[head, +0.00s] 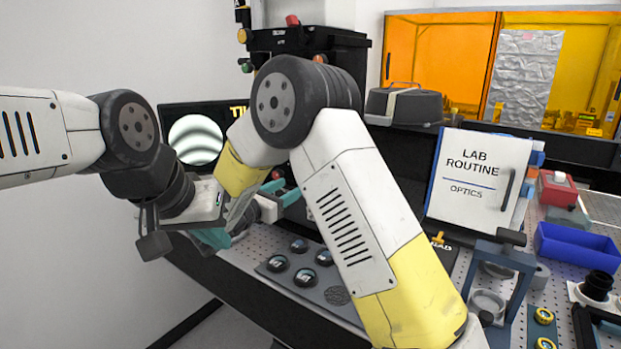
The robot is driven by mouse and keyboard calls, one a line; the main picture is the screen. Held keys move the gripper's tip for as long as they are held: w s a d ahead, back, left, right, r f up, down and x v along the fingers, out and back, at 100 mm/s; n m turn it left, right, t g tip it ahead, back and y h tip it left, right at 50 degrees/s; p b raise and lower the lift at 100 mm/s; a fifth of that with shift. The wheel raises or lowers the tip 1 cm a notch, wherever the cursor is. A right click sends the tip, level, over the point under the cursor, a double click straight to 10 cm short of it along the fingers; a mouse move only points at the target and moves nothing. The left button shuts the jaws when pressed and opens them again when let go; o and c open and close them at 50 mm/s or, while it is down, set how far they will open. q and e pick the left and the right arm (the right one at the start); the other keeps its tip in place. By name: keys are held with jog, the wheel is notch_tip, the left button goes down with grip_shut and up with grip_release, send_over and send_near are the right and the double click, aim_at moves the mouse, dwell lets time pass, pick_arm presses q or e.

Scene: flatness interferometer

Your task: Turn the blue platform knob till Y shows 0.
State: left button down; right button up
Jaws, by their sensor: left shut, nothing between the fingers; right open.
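The monitor (195,140) stands at the back left and shows curved grey fringes. Only the start of a yellow title shows; my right arm covers the rest, and no Y value is readable. The blue platform knob is not visible; my arms cover that area. My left gripper (217,238) has teal fingers, is shut and empty, and sits low in front of the monitor. My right gripper (282,192) is partly hidden behind my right arm; its teal fingers are apart, right of the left gripper. I cannot tell whether either touches anything.
Several dark round pieces (299,245) lie on a plate on the perforated bench. A lab routine board (478,178), a blue bin (577,247) and a blue-grey frame (517,290) stand at the right. Orange panels (440,60) close off the back. My two arms are close together.

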jog(key=x, duration=0.7)
jog(key=shift+w+d, duration=0.2)
grip_shut()
